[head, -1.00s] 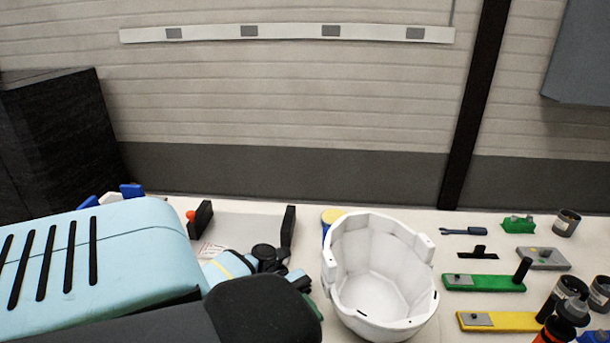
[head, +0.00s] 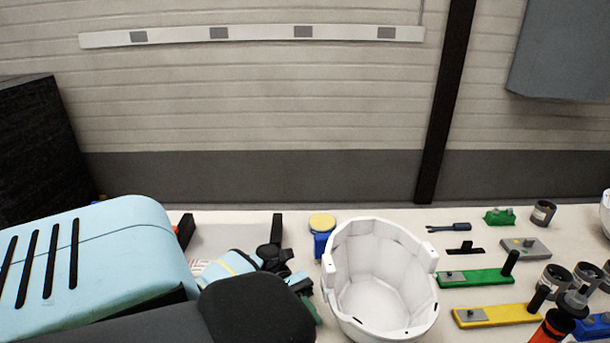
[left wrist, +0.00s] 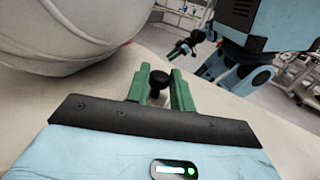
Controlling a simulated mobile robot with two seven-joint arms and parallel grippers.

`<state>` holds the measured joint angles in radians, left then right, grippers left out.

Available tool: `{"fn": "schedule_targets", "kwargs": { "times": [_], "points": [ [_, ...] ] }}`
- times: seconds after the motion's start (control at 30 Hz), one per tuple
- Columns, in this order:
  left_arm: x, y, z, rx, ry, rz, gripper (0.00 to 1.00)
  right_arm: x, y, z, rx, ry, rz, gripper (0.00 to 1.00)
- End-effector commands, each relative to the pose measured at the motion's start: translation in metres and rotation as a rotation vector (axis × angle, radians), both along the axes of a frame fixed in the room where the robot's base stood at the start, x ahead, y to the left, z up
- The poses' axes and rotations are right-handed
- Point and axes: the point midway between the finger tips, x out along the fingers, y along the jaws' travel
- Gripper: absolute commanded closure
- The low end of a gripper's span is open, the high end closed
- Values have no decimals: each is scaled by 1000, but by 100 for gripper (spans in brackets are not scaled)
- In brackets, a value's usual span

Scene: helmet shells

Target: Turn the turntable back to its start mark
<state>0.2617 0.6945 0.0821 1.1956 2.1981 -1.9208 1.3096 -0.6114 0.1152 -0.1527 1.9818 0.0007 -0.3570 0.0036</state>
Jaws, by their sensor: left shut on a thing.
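A white helmet shell (head: 385,285) stands open side up on the table right of my left arm, and its pale outside (left wrist: 60,35) fills the upper left of the left wrist view. The turntable under it and its start mark cannot be made out. My left gripper (left wrist: 160,90) has green fingers on both sides of a black round-topped knob (left wrist: 158,78), close beside the shell. It is shut on this knob. In the head view my own arm hides most of this gripper. My right gripper is not seen.
A blue block with a yellow top (head: 322,232) stands behind the shell. To the right lie a green bar (head: 475,279), a yellow bar (head: 497,315), a dark spanner (head: 448,228), several dark cups (head: 543,212) and an orange-and-black tool (head: 552,328). Bare table shows between them.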

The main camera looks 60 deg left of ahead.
Motion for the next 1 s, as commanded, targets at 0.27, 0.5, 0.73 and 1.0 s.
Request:
{"fn": "schedule_targets", "kwargs": {
  "times": [0.27, 0.5, 0.73, 1.0],
  "points": [
    [0, 0, 0, 0, 0, 0, 100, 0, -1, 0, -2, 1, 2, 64],
    [0, 0, 0, 0, 0, -1, 56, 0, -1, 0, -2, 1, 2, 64],
    [0, 0, 0, 0, 0, 0, 56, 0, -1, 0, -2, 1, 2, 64],
    [1, 0, 30, 2, -6, -1, 56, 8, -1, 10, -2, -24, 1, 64]
  ]
}}
